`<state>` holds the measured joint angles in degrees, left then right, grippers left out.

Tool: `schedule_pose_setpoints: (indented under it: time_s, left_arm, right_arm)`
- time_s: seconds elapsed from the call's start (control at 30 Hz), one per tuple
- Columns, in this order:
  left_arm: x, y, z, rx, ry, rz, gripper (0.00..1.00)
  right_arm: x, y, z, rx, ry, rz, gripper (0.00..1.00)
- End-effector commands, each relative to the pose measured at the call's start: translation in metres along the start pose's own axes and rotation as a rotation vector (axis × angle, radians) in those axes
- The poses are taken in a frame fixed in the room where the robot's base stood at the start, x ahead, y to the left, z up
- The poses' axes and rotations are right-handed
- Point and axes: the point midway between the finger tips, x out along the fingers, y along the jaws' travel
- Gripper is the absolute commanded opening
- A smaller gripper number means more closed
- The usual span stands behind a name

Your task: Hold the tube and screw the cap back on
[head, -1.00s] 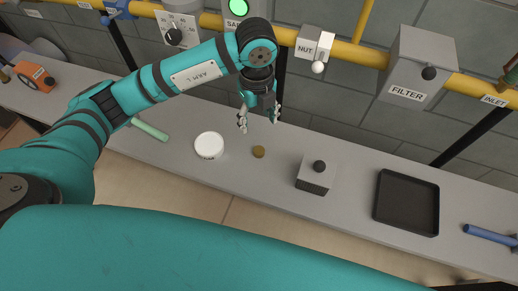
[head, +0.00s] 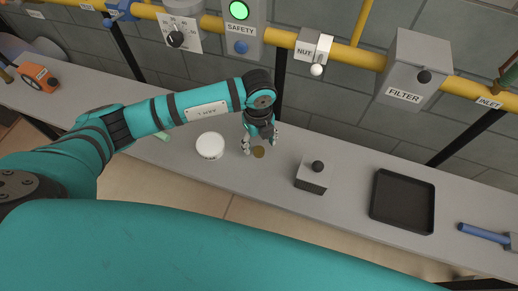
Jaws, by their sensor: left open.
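My left gripper (head: 261,147) is open, pointing down at the bench, its fingers on either side of a small brown-gold round disc (head: 259,152) as seen from above. I cannot tell whether the fingers touch it. The disc may be the cap. A pale green rod-like piece (head: 162,135), possibly the tube, lies on the bench to the left, mostly hidden behind my left arm. My right gripper is not in view.
A white round lidded thing (head: 210,146) stands just left of the gripper. A grey box with a black knob (head: 311,175), a black tray (head: 403,202) and a blue-handled tool (head: 484,233) are to the right. Pipes and a filter box (head: 414,72) line the wall.

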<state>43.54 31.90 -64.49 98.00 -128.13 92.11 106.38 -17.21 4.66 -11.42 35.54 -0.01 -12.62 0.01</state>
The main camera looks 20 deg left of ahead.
Motion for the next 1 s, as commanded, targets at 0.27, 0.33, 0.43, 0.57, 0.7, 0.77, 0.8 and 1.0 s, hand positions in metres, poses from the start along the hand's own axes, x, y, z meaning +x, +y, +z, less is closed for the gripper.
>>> schedule_pose_setpoints:
  time_s: [0.27, 0.33, 0.43, 0.57, 0.7, 0.77, 0.8, 1.0]
  left_arm:
    - [0.035, -0.001, -0.003, -0.001, 0.002, 0.001, 0.59]
    - [0.038, -0.001, -0.004, 0.000, 0.001, 0.001, 0.59]
    - [0.038, -0.001, -0.003, 0.001, 0.001, 0.000, 0.59]
    - [0.038, -0.001, -0.003, 0.000, 0.001, 0.001, 0.59]
    - [0.038, -0.001, -0.003, 0.000, 0.001, 0.001, 0.51]
    - [0.038, -0.001, -0.003, 0.000, 0.001, 0.001, 0.43]
    - [0.038, -0.001, -0.003, 0.000, 0.001, 0.001, 0.38]
    - [0.038, -0.001, -0.003, 0.000, 0.001, 0.001, 0.12]
  right_arm:
    - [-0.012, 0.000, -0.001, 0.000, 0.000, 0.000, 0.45]
    - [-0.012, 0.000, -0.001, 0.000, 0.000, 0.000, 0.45]
    - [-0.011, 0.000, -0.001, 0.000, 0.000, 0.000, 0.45]
    - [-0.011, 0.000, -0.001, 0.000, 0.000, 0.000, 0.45]
    - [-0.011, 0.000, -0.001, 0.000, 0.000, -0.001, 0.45]
    - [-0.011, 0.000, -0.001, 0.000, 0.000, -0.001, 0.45]
    - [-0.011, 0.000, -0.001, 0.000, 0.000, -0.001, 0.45]
    - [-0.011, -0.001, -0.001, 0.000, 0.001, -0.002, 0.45]
